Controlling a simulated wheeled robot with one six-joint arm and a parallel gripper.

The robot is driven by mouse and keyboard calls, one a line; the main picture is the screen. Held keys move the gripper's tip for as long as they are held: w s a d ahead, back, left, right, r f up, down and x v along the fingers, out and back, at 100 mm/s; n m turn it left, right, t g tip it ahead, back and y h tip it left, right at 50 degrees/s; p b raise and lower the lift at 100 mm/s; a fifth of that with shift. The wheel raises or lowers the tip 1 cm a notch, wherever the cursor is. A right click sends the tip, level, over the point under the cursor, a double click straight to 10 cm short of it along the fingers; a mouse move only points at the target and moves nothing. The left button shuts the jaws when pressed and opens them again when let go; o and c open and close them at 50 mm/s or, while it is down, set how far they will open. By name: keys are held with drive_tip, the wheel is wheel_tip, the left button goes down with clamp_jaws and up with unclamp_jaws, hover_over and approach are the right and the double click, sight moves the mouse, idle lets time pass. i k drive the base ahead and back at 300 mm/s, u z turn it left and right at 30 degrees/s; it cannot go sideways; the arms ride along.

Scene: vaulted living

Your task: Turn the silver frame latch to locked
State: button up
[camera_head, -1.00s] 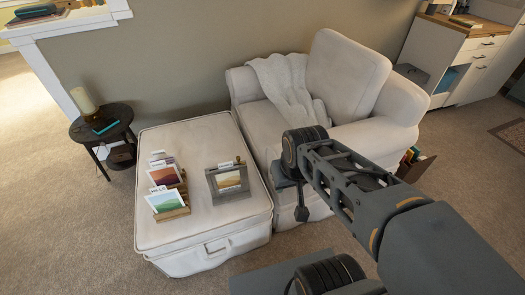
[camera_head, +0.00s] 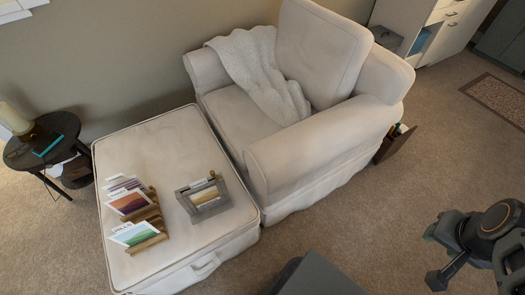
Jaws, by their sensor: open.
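A grey, silver-looking frame (camera_head: 181,201) with a picture in tan and brown bands stands on the white ottoman, right of the middle of its top. A small label sits at its upper edge, too small to read. A small brownish piece (camera_head: 213,175) shows at its top; I cannot tell whether it is the latch, or how the latch is turned. My gripper (camera_head: 437,281) is at the lower right, over the carpet, far from the frame. It is partly hidden by my arm, open, with nothing seen in it.
Several picture cards in wooden holders (camera_head: 149,240) stand on the left of the ottoman (camera_head: 165,140). A white armchair (camera_head: 325,140) with a throw adjoins it on the right. A dark round side table (camera_head: 62,125) stands at left. Carpet (camera_head: 390,200) is open at right.

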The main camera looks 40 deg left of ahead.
sight(212, 172)
drive_tip(key=z, duration=0.3)
drive_tip(key=k, duration=0.9)
drive_tip(key=u, duration=2.25)
drive_tip(key=i, duration=0.5)
drive_tip(key=u, duration=0.05)
